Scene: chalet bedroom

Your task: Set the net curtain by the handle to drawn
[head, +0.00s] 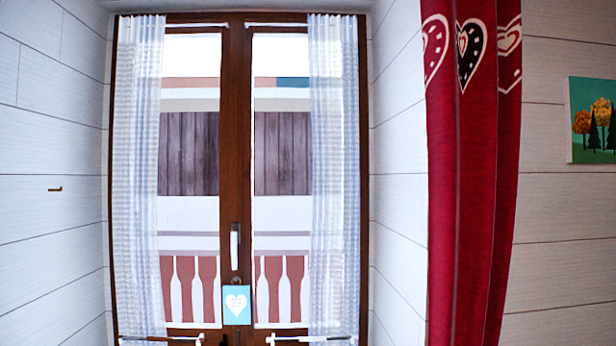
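Two white, see-through net curtains hang on a brown-framed glazed double door. The left net curtain (136,180) is bunched at the outer left side of the left pane. The right net curtain (335,180) is bunched at the outer right side of the right pane. The inner part of each pane is uncovered. A white upright handle (235,246) sits on the central brown frame (236,150), apart from both curtains. I cannot tell which curtain counts as the one by the handle. Neither of my grippers shows.
Thin white rods cross the panes at the top (278,25) and bottom (310,338). A blue heart sign (237,305) hangs below the handle. A red heart-patterned curtain (463,200) hangs to the right. A small hook (55,189) is on the left wall, a tree picture (592,120) on the right.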

